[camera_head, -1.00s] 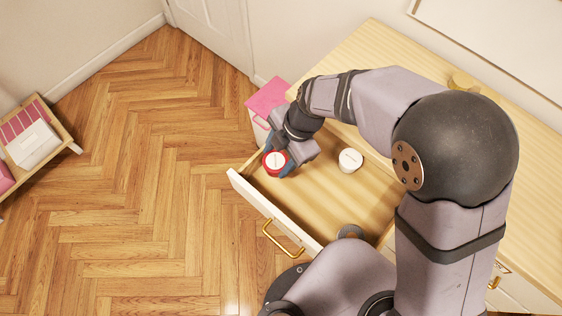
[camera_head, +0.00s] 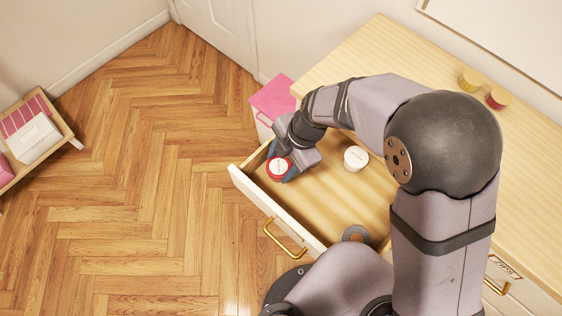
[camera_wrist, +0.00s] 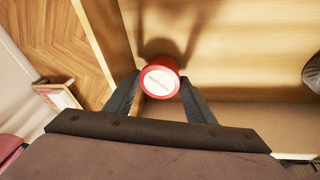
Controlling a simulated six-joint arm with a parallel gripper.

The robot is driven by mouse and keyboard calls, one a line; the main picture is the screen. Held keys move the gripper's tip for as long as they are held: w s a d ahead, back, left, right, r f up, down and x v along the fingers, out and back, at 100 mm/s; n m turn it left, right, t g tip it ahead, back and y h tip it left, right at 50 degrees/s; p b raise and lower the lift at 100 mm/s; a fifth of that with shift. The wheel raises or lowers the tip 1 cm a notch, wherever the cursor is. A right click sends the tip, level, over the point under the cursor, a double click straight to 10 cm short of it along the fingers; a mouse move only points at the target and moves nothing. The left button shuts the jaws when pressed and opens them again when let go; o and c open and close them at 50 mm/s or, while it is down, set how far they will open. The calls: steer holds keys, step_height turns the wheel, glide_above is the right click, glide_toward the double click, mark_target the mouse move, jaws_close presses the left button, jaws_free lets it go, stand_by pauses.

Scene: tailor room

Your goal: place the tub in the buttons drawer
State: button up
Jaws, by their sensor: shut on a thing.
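The red tub (camera_head: 279,168) with a white labelled lid is between the fingers of my gripper (camera_head: 283,172), inside the open drawer (camera_head: 325,200) near its left corner. In the wrist view the red tub (camera_wrist: 160,78) stands between the two dark fingertips (camera_wrist: 160,90), which are shut on it. The label's lettering is too small to read with certainty. The tub is over the drawer's wooden floor; I cannot tell whether it touches it. The drawer's own front label is not in view.
A white-lidded tub (camera_head: 355,158) and a dark round item (camera_head: 355,234) are in the same drawer. A yellow tub (camera_head: 470,80) and a red one (camera_head: 498,98) stand on the cabinet top. A pink-topped box (camera_head: 272,96) is beyond the drawer. The drawer's middle is clear.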

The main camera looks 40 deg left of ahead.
steer(key=shift+f, duration=0.15)
steer(key=o, duration=0.8)
steer(key=shift+c, duration=0.2)
steer(key=p+v, duration=0.6)
steer(key=v, duration=0.6)
